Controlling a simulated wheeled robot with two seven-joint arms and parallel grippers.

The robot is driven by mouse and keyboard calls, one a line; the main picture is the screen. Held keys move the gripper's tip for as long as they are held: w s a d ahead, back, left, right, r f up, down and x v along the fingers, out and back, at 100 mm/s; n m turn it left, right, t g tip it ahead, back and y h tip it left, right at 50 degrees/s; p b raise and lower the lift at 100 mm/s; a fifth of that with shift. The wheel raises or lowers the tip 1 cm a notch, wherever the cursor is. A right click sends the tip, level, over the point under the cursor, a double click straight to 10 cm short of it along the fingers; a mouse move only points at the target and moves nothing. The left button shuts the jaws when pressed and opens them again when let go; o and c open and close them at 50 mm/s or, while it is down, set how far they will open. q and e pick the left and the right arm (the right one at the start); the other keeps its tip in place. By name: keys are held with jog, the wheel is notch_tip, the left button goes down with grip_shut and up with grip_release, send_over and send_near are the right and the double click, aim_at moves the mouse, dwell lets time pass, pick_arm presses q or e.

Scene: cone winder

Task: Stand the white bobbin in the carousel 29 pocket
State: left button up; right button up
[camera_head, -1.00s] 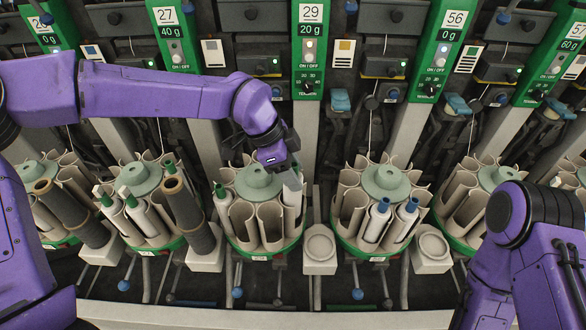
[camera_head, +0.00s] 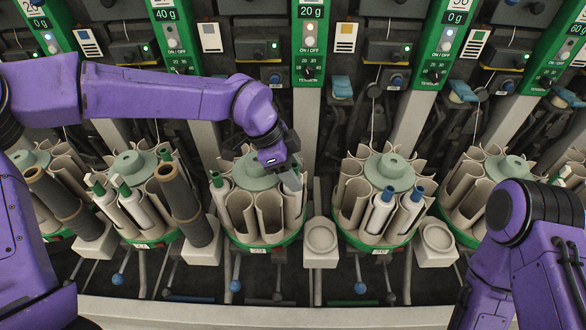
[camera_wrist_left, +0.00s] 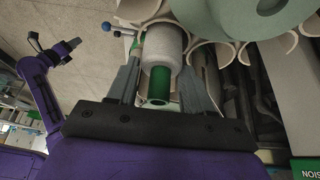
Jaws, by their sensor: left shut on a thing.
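The white bobbin (camera_wrist_left: 161,46) with a green tube end is between the fingers of my left gripper (camera_wrist_left: 161,76) in the left wrist view. My left gripper (camera_head: 288,180) is shut on it at the right side of the carousel 29 (camera_head: 262,238) in the head view. The bobbin's far end is among beige pocket walls in the wrist view; how deep it sits cannot be told. In the head view the gripper mostly hides the bobbin. My right arm shows at the right, but its gripper is out of view.
Another white, green-tipped bobbin (camera_head: 219,184) stands at the left of the same carousel. The right neighbour carousel (camera_head: 366,239) holds blue-tipped bobbins (camera_head: 379,212). Brown tubes (camera_head: 183,203) stand at the left. A small round-topped block (camera_head: 320,240) lies between the two carousels.

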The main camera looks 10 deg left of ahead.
pick_arm(q)
jog(key=shift+f+b, duration=0.7)
jog(key=shift+f, duration=0.35)
jog(key=o, duration=1)
jog(key=v, duration=1)
jog(key=shift+a+r, duration=0.1)
jog(key=shift+r, duration=0.2)
